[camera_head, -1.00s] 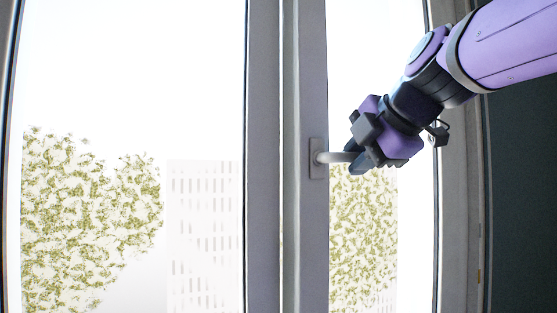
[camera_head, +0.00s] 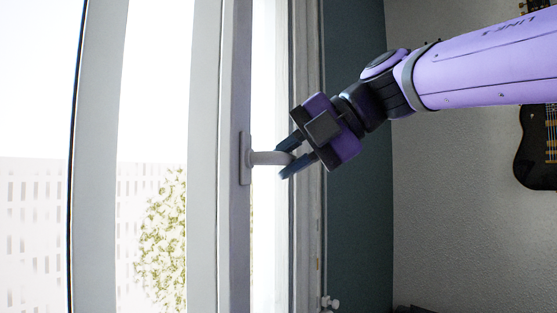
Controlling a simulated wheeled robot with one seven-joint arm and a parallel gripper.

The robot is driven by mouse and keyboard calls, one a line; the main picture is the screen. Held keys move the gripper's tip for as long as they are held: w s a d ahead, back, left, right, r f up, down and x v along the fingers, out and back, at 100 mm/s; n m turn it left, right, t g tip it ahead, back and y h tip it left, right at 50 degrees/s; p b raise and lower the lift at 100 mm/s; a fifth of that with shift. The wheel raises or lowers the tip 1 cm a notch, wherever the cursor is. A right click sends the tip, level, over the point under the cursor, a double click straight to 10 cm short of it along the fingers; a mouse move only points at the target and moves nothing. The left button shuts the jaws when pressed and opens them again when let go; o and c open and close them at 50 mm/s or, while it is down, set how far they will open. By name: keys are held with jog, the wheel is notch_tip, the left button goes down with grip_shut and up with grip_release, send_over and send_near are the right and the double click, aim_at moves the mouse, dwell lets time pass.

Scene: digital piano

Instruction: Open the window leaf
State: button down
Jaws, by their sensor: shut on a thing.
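The window leaf (camera_head: 235,230) is a grey-white framed pane, seen at a steep angle, with its narrow strip of glass (camera_head: 268,60) to the right. It stands open, swung toward me, with a wide gap to the outside on its left. Its handle (camera_head: 262,158) is a pale lever pointing right, level, from a plate on the leaf's edge. My gripper (camera_head: 285,158) has its two dark fingers above and below the lever's free end and is shut on it. The fingertips cover part of the lever's end.
A fixed window post (camera_head: 97,150) stands left of the gap, with bright glass beyond it. The frame on the hinge side (camera_head: 306,220) is right of the leaf, beside a dark teal wall strip (camera_head: 355,230). A dark guitar (camera_head: 537,148) hangs on the grey wall at far right.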

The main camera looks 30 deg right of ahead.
jog(key=c, duration=1.1)
grip_release()
jog(key=v, duration=1.1)
jog(key=shift+f, duration=0.1)
